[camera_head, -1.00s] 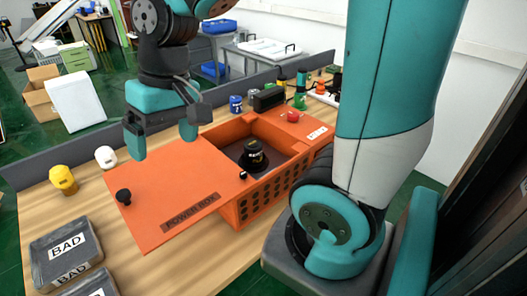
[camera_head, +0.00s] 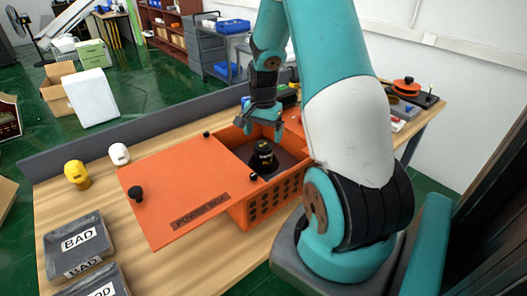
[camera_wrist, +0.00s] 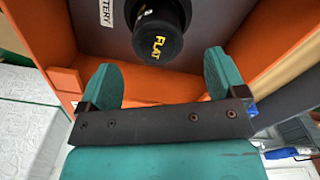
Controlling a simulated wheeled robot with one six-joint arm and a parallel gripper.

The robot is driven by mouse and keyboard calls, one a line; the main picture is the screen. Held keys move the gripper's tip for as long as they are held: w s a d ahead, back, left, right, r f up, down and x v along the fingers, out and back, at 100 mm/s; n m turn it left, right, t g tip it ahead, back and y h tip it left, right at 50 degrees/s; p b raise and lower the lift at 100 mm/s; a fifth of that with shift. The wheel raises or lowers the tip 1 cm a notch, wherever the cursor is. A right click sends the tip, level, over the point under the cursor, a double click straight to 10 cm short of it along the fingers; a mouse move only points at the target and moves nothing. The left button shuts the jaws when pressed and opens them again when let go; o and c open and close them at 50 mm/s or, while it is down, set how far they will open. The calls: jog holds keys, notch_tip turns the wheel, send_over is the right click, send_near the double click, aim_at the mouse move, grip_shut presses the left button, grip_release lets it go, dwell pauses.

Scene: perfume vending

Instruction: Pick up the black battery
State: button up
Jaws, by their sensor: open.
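The black battery (camera_head: 264,157) stands in the open compartment of the orange power box (camera_head: 250,213). In the wrist view the battery (camera_wrist: 158,38) shows its end with yellow "FLAT" lettering, just beyond the fingertips and centred between them. My gripper (camera_head: 263,131) is over the back part of the compartment, behind and above the battery in the head view. In the wrist view my gripper (camera_wrist: 163,75) has its two teal fingers wide apart with nothing between them. A gap to the battery seems to remain, but its depth is hard to judge.
Compartment walls (camera_wrist: 50,35) surround the battery. A yellow bottle (camera_head: 77,175), a white bottle (camera_head: 119,154) and grey trays marked BAD (camera_head: 80,250) stand at left.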

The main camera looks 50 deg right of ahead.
aim_at(263, 144)
jog(key=shift+s+a+f+p, duration=0.1)
jog(key=shift+f+p, duration=0.5)
jog(key=shift+f, duration=1.2)
jog(key=shift+s+f+p, duration=0.1)
jog(key=shift+f+p, duration=0.5)
jog(key=shift+f, duration=1.2)
jog(key=c, duration=1.1)
jog(key=shift+c, duration=0.7)
jog(key=shift+w+r, duration=0.1)
jog(key=shift+r, duration=0.05)
